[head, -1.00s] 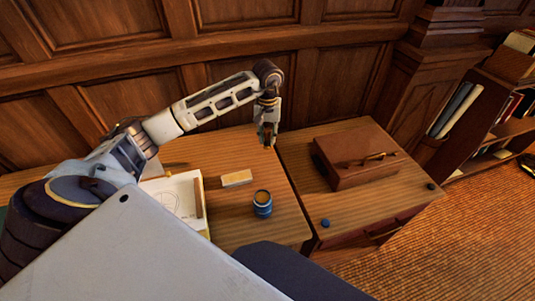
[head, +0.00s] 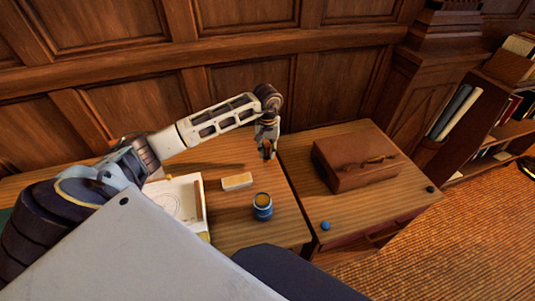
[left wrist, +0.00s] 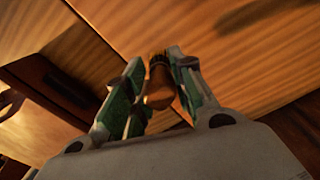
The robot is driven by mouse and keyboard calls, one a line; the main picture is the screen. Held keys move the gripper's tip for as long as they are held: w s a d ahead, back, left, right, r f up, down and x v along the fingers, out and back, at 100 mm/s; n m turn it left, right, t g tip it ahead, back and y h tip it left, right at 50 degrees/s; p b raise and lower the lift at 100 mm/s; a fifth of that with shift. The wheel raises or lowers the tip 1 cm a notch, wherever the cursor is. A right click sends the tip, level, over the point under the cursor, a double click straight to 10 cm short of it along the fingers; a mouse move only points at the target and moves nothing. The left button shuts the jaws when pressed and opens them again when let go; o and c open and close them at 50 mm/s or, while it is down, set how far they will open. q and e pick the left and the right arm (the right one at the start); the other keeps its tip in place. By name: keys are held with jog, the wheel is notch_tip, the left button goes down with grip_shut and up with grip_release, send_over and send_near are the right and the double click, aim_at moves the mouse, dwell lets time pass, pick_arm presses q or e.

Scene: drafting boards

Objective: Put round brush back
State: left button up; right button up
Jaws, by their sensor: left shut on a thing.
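My left gripper (head: 267,152) points down over the back right part of the wooden desk (head: 235,228), near the gap to the side cabinet. In the left wrist view, its green-padded fingers (left wrist: 154,88) are shut on a brown, wooden-looking piece, which seems to be the round brush (left wrist: 158,88). My right gripper is not in view.
A blue jar (head: 262,208) stands near the desk's front right. A brown case (head: 352,172) and a blue knob (head: 325,225) are on the side cabinet (head: 300,172).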

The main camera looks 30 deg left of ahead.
aim_at(267, 145)
pick_arm(q)
notch_tip(267, 145, down, 2)
jog(key=shift+f, duration=0.25)
jog(key=o, duration=0.9)
jog(key=shift+o, duration=0.6)
jog(key=shift+r, duration=0.9)
notch_tip(267, 145, up, 4)
jog(key=shift+r, duration=0.15)
notch_tip(267, 145, up, 4)
jog(key=shift+f+b, duration=0.1)
jog(key=shift+b, duration=0.35)
jog(key=shift+r, duration=1.2)
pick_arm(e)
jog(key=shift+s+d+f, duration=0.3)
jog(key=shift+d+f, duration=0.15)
